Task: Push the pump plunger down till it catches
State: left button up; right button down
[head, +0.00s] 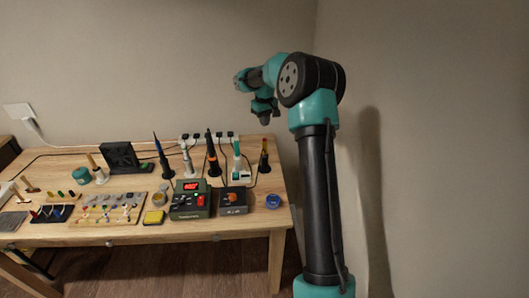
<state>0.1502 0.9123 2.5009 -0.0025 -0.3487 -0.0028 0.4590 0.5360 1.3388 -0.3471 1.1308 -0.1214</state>
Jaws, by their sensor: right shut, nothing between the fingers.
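My right gripper (265,121) is shut and empty, pointing down above the right end of the workbench. My left gripper is out of view.
A green station with a red display (190,199) and a dark box with an orange knob (233,201) sit in front of the tools. A blue round tin (273,201) is near the right edge. A power strip (208,138) runs behind, close to the wall.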

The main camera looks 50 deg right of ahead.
jog(key=shift+r, duration=0.9)
